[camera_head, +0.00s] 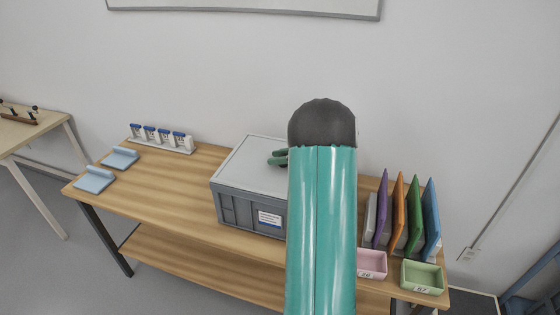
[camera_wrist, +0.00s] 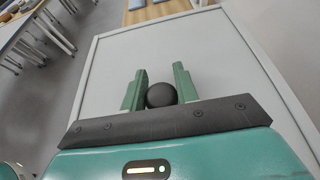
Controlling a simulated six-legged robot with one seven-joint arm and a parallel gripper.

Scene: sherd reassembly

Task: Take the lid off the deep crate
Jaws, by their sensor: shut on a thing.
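The deep crate (camera_head: 235,207) is grey with a white label on its front and stands on the wooden table. Its flat light grey lid (camera_head: 245,165) lies on top and also fills much of the wrist view (camera_wrist: 225,60). A round black knob (camera_wrist: 161,95) stands on the lid. My gripper (camera_wrist: 160,88) has its two green fingers around the knob and is shut on it. In the head view my gripper (camera_head: 278,158) shows just above the lid, mostly hidden behind my teal arm, and the knob cannot be made out clearly there.
Purple, orange, green and blue upright folders (camera_head: 408,215) stand at right, behind a pink tray (camera_head: 372,264) and a green tray (camera_head: 422,277). Blue-capped bottles in a rack (camera_head: 160,143) and two light blue holders (camera_head: 95,180) are at left. Table between holders and crate is clear.

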